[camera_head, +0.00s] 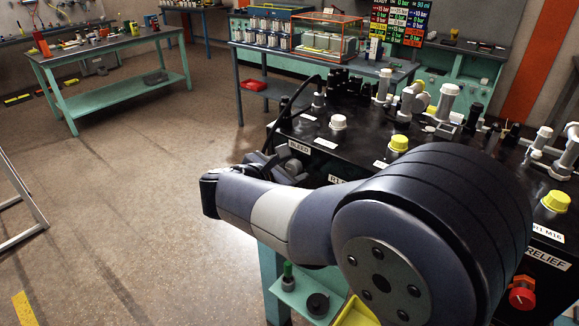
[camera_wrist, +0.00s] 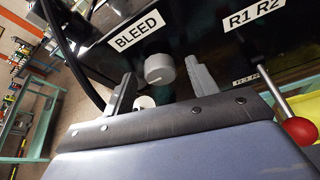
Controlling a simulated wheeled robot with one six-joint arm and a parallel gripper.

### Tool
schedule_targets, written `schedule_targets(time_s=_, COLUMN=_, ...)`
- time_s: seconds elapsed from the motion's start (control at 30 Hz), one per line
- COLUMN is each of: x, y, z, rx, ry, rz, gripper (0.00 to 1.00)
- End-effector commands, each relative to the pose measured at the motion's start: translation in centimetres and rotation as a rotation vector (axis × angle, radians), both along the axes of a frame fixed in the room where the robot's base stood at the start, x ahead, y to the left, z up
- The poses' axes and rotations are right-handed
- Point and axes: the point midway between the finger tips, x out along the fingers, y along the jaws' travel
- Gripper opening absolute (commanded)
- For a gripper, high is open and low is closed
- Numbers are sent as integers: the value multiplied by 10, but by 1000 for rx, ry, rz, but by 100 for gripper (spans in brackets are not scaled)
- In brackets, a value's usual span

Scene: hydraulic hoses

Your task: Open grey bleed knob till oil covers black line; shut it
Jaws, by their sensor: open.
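The grey bleed knob (camera_wrist: 160,68) sits on the dark front panel under the BLEED label (camera_wrist: 138,31) in the wrist view, with a light pointer mark on its face. My gripper (camera_wrist: 159,72) is open, one finger to the left of the knob and one to the right; gaps show on both sides, and I cannot tell how far the fingertips reach along it. I cannot make out oil or a black line in either view.
A small pale round part (camera_wrist: 145,102) shows below the knob, partly hidden by my gripper. A red ball-ended lever (camera_wrist: 299,130) stands at right in the wrist view. A black hose (camera_wrist: 62,45) hangs at left. The bench top (camera_head: 312,150) carries white and yellow caps.

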Motion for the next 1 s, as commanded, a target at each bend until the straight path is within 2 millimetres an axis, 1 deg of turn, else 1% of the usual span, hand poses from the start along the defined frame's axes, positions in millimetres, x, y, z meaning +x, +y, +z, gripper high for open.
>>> schedule_targets(time_s=0.13, x=6, y=-4, z=-3, rx=1, ry=1, rz=-1, gripper=55)
schedule_targets(time_s=0.37, x=6, y=-4, z=-3, rx=1, ry=0, rz=0, gripper=55)
schedule_targets(time_s=0.47, x=6, y=-4, z=-3, rx=1, ry=0, rz=0, gripper=49)
schedule_targets(time_s=0.9, x=6, y=-4, z=-3, rx=1, ry=0, rz=0, gripper=13)
schedule_targets(time_s=0.93, x=6, y=-4, z=-3, rx=1, ry=0, rz=0, gripper=11)
schedule_targets(time_s=1.0, x=6, y=-4, z=-3, rx=2, ry=0, rz=0, gripper=11)
